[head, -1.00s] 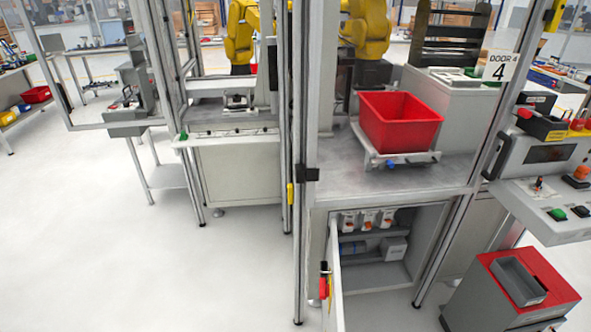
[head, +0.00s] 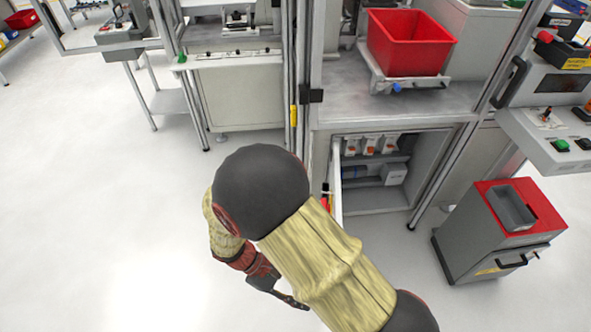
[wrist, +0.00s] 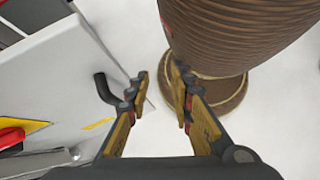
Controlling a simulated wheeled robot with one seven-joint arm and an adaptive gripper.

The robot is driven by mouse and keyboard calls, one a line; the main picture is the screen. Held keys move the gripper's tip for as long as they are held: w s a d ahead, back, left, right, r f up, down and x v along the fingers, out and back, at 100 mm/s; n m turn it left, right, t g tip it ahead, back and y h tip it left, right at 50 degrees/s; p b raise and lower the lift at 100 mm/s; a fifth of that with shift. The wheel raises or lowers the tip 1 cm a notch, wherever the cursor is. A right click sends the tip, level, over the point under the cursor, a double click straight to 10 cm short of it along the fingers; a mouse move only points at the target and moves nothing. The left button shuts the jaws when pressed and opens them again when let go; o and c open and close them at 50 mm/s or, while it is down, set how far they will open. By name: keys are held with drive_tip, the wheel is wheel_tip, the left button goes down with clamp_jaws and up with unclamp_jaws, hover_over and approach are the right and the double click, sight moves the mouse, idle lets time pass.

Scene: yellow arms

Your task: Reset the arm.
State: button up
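My arm (head: 325,255) reaches across the lower middle of the head view, its elbow bent. My gripper (head: 300,303) hangs low over the white floor, partly hidden by the arm. In the wrist view my gripper (wrist: 162,82) has its two fingers apart with nothing between them. A pale panel (wrist: 55,75) with a black hooked handle (wrist: 103,88) lies just left of the fingers, and the handle is close to the left finger. I cannot tell whether they touch.
The lower cabinet (head: 385,205) stands open, its door (head: 336,180) swung outward beside my arm. A red bin (head: 408,42) sits above it. A grey cart with a red top (head: 530,195) stands at right. The floor at left (head: 90,220) is clear.

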drive_tip(key=w+d+r+m+t+y, duration=0.1)
drive_tip(key=d+r+m+y, duration=0.2)
drive_tip(key=r, duration=0.6)
drive_tip(key=w+d+r+m+t+y, duration=0.1)
drive_tip(key=w+d+r+m+y, duration=0.2)
drive_tip(key=r, duration=0.6)
drive_tip(key=s+d+r+m+t+y+p, duration=0.1)
drive_tip(key=d+r+m+t, duration=0.2)
drive_tip(key=r, duration=0.6)
drive_tip(key=s+d+r+m+t+y, duration=0.1)
drive_tip(key=s+d+r+m+t, duration=0.1)
drive_tip(key=d+r, duration=0.6)
drive_tip(key=shift+d+r+m+t+y+p, duration=0.15)
drive_tip(key=shift+r+m+t+y+p, duration=0.25)
drive_tip(key=shift+r+m+t, duration=0.4)
